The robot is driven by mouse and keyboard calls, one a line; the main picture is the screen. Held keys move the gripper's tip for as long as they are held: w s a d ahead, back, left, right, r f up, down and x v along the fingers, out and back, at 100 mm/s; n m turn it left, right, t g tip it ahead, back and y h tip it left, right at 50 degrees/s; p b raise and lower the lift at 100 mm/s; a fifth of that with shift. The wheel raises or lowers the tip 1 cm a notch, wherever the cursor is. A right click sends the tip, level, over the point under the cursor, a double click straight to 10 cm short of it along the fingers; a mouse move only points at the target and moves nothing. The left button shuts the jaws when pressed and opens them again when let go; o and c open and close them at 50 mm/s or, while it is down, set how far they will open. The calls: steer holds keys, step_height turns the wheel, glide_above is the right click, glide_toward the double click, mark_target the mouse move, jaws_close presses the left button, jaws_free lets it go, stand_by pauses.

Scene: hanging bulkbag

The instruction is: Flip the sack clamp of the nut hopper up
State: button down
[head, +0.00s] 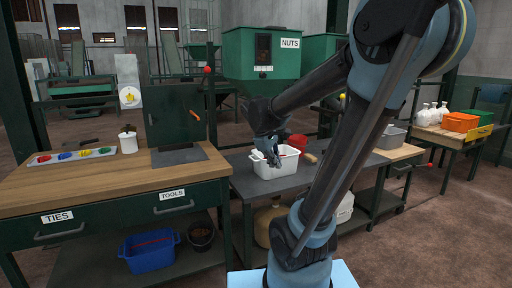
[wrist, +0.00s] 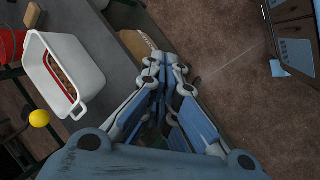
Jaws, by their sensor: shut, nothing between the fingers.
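The green nut hopper (head: 262,55), with a NUTS label (head: 290,43), stands behind the dark grey table. I cannot make out its sack clamp for certain; my arm covers part of the area below the hopper. My gripper (head: 274,158) is below the hopper, in front of the white bin in the head view. In the wrist view my gripper (wrist: 170,62) is shut and empty, its fingers pointing past the table's edge. The white bin (wrist: 88,65) lies to the left of the fingers, apart from them, with brown contents and a red strip inside.
A red bucket (head: 298,140) stands behind the white bin. A yellow ball (wrist: 39,118) shows beside the bin. A red knob (head: 208,69) is on the post left of the hopper. A wooden bench (head: 90,185) is at left.

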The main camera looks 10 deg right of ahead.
steer(key=w+a+r+n+t+h, duration=0.1)
steer(key=w+a+n, duration=0.3)
steer(key=w, duration=0.6)
steer(key=w+a+r+n+t+h, duration=0.1)
steer(key=w+a+n+h, duration=0.1)
steer(key=w+a+n, duration=0.3)
steer(key=w+a, duration=0.3)
steer(key=w, duration=0.2)
steer(key=shift+w+r+n+t, duration=0.2)
steer(key=shift+w+n+t, duration=0.1)
steer(key=shift+w+t, duration=0.1)
steer(key=shift+d+f, duration=0.1)
steer(key=x, duration=1)
steer(key=shift+s+d+r, duration=0.2)
steer(key=shift+d+r, duration=0.4)
steer(key=shift+r, duration=0.3)
steer(key=shift+s+d+r, duration=0.15)
steer(key=shift+d+r, duration=0.4)
steer(key=shift+r, duration=0.35)
